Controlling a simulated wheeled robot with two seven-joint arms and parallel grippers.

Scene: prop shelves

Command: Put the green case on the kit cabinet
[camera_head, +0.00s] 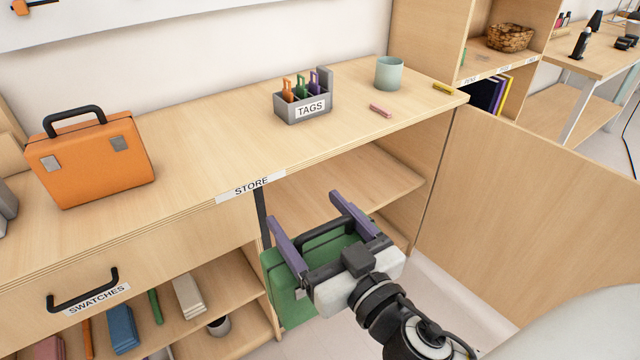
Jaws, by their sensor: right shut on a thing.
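The green case (285,295) has a dark handle and hangs in front of the open cabinet section under the STORE label. My right gripper (304,210), with purple fingers, is shut on it at the handle; the gripper and wrist hide part of the case. The case is below the level of the wooden cabinet top (220,145) and apart from that top. I see no label reading "kit", so I cannot tell which cabinet has that name. My left gripper is not in view.
An orange case (90,160) stands on the top at left. A grey TAGS holder (303,108), a teal cup (389,73) and a pink block (380,111) are at right. Bare top lies between the orange case and holder. An open door (540,200) extends right.

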